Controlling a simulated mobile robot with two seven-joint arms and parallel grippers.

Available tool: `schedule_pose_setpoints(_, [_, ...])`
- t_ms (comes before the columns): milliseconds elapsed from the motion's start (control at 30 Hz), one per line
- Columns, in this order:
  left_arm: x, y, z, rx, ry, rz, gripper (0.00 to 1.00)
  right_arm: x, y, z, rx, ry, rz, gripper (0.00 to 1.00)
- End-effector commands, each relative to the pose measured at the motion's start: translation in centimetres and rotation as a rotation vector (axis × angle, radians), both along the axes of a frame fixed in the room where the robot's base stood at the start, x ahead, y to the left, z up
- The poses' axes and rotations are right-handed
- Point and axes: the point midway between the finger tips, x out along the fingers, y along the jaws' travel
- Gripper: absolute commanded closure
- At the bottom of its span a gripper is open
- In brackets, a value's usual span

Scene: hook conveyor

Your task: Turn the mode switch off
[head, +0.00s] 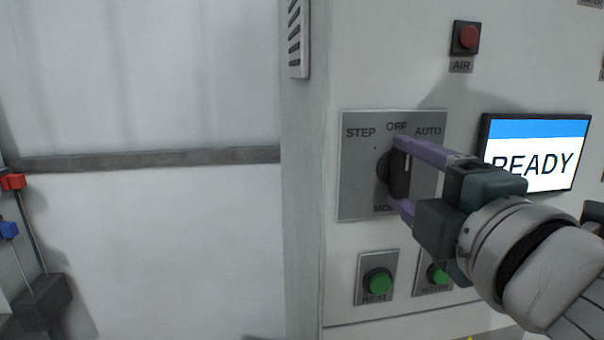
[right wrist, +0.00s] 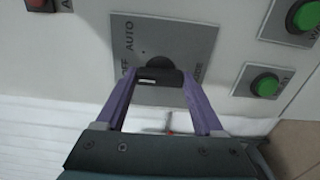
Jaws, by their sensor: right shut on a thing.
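The mode switch (head: 399,174) is a black rotary knob on a grey plate (head: 355,200) marked STEP, OFF and AUTO. Its handle stands about upright, with a white mark at its upper end, pointing roughly at the OFF label (head: 397,126). My right gripper (head: 398,172) comes in from the right, its purple fingers shut on the handle from above and below. In the right wrist view the fingers hold the two ends of the knob (right wrist: 160,76), its white mark towards the OFF side. Part of the knob is hidden by the fingers. My left gripper is not in view.
A screen (head: 535,153) reading READY is right of the plate, behind my right wrist. A red AIR button (head: 468,37) is above. Below are a green HEAT button (head: 377,282) and another green button (head: 438,274), partly covered by my gripper. Red and blue levers stand far left.

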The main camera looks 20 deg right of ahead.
Motion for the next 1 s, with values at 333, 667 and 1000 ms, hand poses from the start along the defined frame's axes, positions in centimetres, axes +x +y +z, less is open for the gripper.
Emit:
schedule_pose_setpoints(333, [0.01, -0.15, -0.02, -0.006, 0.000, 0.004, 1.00, -0.01, -0.03, 0.06, 0.019, -0.006, -0.001, 0.86])
schedule_pose_setpoints(667, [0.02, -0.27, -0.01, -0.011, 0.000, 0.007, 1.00, -0.01, -0.03, 0.04, 0.017, -0.005, -0.001, 0.12])
schedule_pose_setpoints(1000, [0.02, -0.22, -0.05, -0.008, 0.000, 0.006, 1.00, -0.04, 0.00, -0.01, 0.018, -0.004, 0.000, 0.00])
